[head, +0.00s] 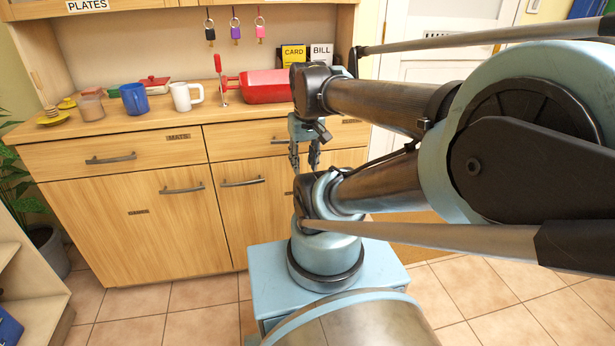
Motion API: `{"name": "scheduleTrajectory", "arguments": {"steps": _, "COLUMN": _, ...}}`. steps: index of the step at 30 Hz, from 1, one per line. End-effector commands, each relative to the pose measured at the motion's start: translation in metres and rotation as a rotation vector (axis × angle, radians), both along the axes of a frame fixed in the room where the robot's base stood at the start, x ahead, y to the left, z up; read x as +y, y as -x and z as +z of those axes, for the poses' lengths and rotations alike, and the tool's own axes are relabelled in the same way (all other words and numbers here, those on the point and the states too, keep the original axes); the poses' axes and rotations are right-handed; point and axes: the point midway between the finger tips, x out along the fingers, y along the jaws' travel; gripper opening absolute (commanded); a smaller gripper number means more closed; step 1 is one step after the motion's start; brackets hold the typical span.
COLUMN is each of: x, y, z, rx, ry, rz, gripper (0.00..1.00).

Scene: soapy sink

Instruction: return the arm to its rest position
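My arm reaches in from the right of the head view, bends over my blue base and ends above it, in front of the wooden cabinet (140,235). My gripper (304,165) hangs downward from the wrist. Its two dark fingers are apart with a gap between them, and I see nothing held in it. In the picture it overlaps the cabinet's drawer fronts. Part of the cabinet front behind it is hidden by my arm.
Keys (235,28) hang above. A potted plant (47,250) and a shelf (30,290) are at left. Tiled floor (190,294) is free before the cabinet.

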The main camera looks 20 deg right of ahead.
Motion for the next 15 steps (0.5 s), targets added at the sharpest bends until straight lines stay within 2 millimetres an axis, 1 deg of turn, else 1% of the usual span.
{"name": "scheduleTrajectory", "arguments": {"steps": 1, "x": -0.003, "y": 0.008, "z": -0.013, "rx": -0.004, "ry": -0.003, "rz": -0.027, "gripper": 0.33}}
{"name": "scheduleTrajectory", "arguments": {"steps": 3, "x": -0.005, "y": 0.016, "z": -0.027, "rx": -0.009, "ry": -0.007, "rz": -0.054, "gripper": 0.33}}
{"name": "scheduleTrajectory", "arguments": {"steps": 6, "x": -0.006, "y": 0.022, "z": -0.038, "rx": -0.012, "ry": -0.009, "rz": -0.078, "gripper": 0.33}}
{"name": "scheduleTrajectory", "arguments": {"steps": 9, "x": -0.007, "y": 0.024, "z": -0.041, "rx": -0.014, "ry": -0.010, "rz": -0.086, "gripper": 0.33}}
{"name": "scheduleTrajectory", "arguments": {"steps": 15, "x": -0.006, "y": 0.023, "z": -0.040, "rx": -0.014, "ry": -0.011, "rz": -0.084, "gripper": 0.33}}
